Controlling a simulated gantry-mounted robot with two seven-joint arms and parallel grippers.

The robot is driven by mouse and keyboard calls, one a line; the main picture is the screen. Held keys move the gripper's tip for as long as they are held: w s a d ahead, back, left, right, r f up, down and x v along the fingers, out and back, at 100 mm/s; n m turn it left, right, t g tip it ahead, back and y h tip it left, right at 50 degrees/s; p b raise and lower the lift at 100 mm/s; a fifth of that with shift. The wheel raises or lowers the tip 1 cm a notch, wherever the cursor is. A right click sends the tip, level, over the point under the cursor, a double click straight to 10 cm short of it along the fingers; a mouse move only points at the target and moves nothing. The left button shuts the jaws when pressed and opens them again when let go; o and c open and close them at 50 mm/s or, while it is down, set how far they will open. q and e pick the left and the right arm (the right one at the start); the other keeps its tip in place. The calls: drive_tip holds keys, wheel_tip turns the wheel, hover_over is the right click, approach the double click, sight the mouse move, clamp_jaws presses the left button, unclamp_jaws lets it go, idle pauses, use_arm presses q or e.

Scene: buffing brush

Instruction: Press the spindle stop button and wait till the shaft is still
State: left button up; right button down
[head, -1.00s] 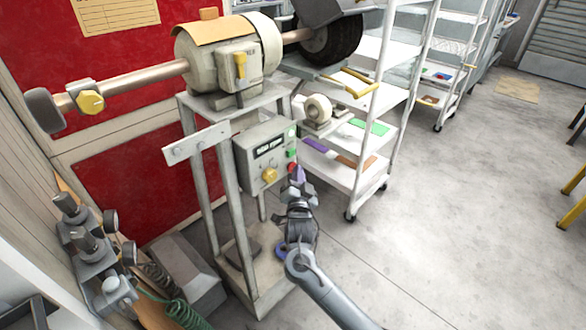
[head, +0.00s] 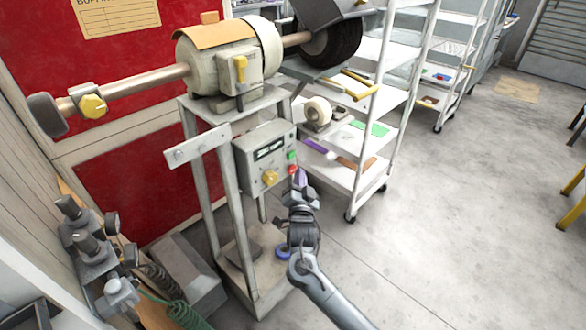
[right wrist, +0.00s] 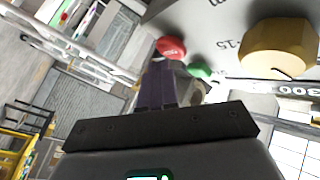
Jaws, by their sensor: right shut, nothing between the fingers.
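The grey control box (head: 252,160) hangs on the machine stand, with a display, a green button (head: 291,156), a red button (head: 292,169) and a yellow knob (head: 270,178). My right gripper (head: 300,176) is shut and empty, its tips just right of and below the red button. The right wrist view shows the red button (right wrist: 171,47) just beyond the purple-grey fingertips (right wrist: 158,72); I cannot tell whether they touch. The spindle shaft (head: 298,38) runs from the motor to a dark brush wheel (head: 332,38). I cannot tell whether it turns. My left gripper is not in view.
A white shelf cart (head: 360,180) stands close to the right of the stand. A yellow-handled tray (head: 350,85) juts out below the wheel. Air fittings (head: 90,245) stand at the lower left.

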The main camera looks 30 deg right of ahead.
drive_tip(key=shift+s, duration=0.35)
drive_tip(key=shift+d, duration=0.1)
drive_tip(key=s+p, duration=0.2)
drive_tip(key=s+d+p, duration=0.1)
drive_tip(key=s+p, duration=0.1)
drive_tip(key=shift+s, duration=0.4)
idle(0.4)
